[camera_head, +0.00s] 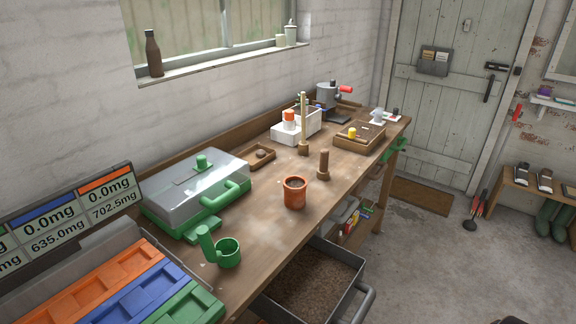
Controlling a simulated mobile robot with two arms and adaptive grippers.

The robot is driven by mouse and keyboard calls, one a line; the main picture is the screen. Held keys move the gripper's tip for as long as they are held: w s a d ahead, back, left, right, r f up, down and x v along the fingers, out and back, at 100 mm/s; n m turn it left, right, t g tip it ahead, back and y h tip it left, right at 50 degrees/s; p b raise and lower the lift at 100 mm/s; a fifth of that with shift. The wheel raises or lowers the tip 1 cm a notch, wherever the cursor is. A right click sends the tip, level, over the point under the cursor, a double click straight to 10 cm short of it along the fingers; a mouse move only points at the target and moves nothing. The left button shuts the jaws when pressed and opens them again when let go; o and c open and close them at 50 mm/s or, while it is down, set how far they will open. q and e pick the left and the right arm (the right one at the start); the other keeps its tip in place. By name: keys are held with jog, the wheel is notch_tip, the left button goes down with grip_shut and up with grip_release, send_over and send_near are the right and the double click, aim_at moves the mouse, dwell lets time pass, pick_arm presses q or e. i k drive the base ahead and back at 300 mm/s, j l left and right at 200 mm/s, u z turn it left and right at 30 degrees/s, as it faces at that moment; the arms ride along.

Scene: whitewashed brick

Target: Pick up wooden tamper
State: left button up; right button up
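What looks like the wooden tamper (323,165), a brown upright cylinder on a wider foot, stands on the wooden workbench (262,225) near its front edge. It stands behind and to the right of a terracotta pot (295,193) filled with dark soil, apart from it. A taller, paler wooden post (303,122) on a brown foot stands a little behind it to the left. Neither of my grippers shows in the head view.
A green propagator with a clear lid (195,182) and a green can (228,252) stand at the left. A small wooden tray (259,157), a white box (297,127) and a wooden crate (360,138) stand further back. A soil bin (315,280) is below the front edge.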

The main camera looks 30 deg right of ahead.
aim_at(323, 173)
jog(key=l+u, duration=0.5)
jog(key=l, duration=0.25)
jog(key=k+l+u, duration=0.1)
jog(key=l+u, duration=0.35)
jog(key=l, duration=0.35)
